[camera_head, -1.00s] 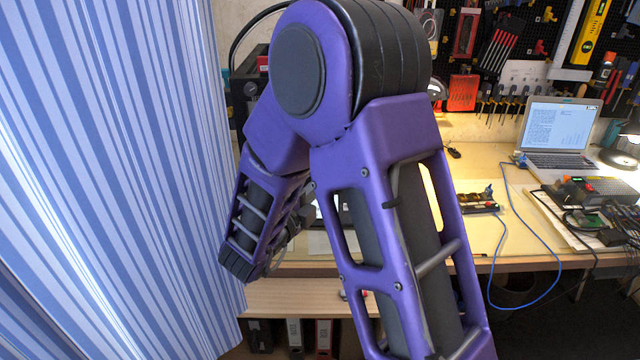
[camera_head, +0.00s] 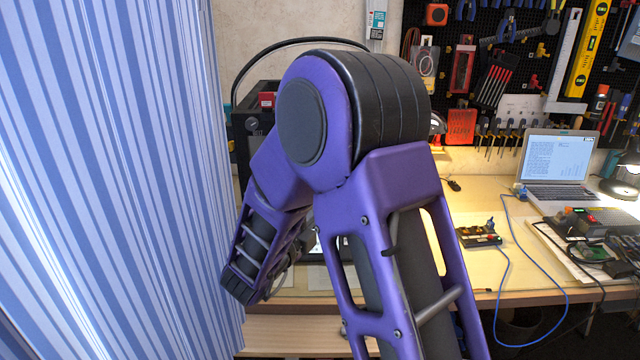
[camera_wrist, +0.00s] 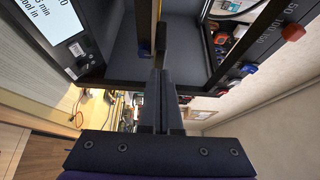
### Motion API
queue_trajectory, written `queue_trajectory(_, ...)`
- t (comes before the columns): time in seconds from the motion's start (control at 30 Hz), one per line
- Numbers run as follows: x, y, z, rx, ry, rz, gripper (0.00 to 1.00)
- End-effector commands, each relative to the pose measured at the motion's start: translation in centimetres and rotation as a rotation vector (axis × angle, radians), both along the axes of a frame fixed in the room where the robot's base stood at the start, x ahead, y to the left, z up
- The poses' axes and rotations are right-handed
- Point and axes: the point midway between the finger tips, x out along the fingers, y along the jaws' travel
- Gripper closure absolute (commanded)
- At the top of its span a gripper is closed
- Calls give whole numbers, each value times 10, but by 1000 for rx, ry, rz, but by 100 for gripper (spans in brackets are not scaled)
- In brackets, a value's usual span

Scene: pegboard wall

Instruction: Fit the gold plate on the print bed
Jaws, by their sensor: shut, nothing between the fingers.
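My gripper (camera_wrist: 161,75) shows in the wrist view with its two dark fingers together and empty. The fingers point into the open front of the dark-framed printer (camera_wrist: 105,40). A thin gold-yellow edge (camera_wrist: 157,12) shows near the fingertips; I cannot tell whether it is the gold plate. The print bed cannot be made out clearly. In the head view my purple arm hides most of the printer (camera_head: 264,97), and my gripper is hidden too.
The printer's lit screen (camera_wrist: 52,25) is close on the left in the wrist view. A striped blue curtain (camera_head: 110,180) fills the left of the head view. A laptop (camera_head: 556,165) and a small board with a blue cable (camera_head: 478,236) stand right on the bench.

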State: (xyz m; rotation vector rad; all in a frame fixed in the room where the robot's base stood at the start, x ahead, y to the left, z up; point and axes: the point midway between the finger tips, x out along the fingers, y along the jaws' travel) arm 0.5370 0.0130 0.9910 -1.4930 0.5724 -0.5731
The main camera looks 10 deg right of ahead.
Motion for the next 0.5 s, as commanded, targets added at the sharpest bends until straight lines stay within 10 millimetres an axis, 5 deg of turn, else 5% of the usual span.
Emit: queue_trajectory(0.5,15,-3,-1,1,1,-1,100)
